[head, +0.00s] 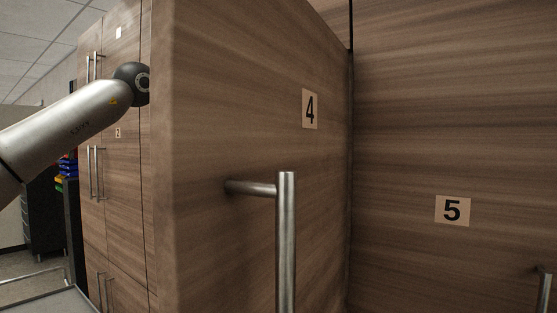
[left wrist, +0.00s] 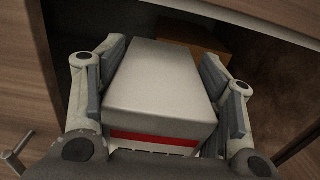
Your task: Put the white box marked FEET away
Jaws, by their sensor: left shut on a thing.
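My left gripper (left wrist: 163,62) is shut on a white box (left wrist: 163,80) in the left wrist view, with one finger pad along each side. The box has a red band on its near face; no FEET marking can be read. The box is at the opening of a dark cabinet compartment (left wrist: 265,75); I cannot tell whether it touches the compartment floor. In the head view my left arm passes behind the open door marked 4 (head: 255,130), which hides the gripper and the box. My right gripper is in neither view.
A brown box (left wrist: 193,36) lies inside the compartment, beyond the white box. Door 4 stands open close in front of the head camera, its bar handle (head: 286,240) sticking out. The door marked 5 (head: 430,120) looks closed at right. More cabinet doors (head: 118,170) stand at left.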

